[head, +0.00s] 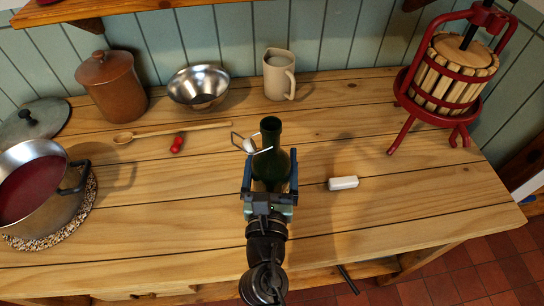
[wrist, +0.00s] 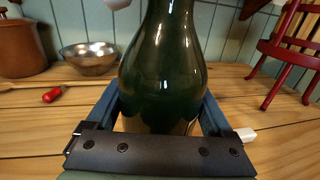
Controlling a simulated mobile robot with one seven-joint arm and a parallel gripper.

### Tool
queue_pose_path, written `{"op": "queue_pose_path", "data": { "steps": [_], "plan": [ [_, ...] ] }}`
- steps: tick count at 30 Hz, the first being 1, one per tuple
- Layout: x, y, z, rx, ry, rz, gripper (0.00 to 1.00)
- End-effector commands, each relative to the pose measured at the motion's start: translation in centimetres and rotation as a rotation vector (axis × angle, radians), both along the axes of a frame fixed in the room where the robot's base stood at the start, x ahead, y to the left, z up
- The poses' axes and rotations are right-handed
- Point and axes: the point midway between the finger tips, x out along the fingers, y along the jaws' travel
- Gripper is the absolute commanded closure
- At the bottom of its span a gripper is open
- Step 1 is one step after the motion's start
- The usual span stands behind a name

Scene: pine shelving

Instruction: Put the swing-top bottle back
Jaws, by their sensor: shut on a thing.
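The swing-top bottle (head: 270,140) is dark green with a wire bail and a pale stopper hanging open at the left of its neck. It stands upright between the jaws of my gripper (head: 270,180), over the front middle of the wooden table (head: 400,215). My gripper is shut on it, with one finger along each side. In the wrist view the bottle (wrist: 163,75) fills the middle, and its top is out of frame. Its base is hidden by my gripper (wrist: 160,125), so I cannot tell whether it touches the table.
A white block (head: 343,183) lies right of the bottle. A red press (head: 450,75) stands back right. Behind are a beige jug (head: 279,75), a steel bowl (head: 198,87) and a brown crock (head: 112,85). A wooden spoon (head: 185,130), a small red object (head: 177,144) and a pot (head: 40,190) are left.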

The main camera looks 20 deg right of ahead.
Motion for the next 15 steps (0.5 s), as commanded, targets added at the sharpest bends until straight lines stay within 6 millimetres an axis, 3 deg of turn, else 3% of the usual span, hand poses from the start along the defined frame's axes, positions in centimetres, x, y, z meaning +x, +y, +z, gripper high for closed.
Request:
{"op": "queue_pose_path", "data": {
  "steps": [5,15],
  "plan": [
    [0.1,0.0,-0.3,-0.003,-0.008,0.001,1.0],
    [0.1,0.0,-3.8,-0.002,-0.007,0.0,1.0]
  ]
}}
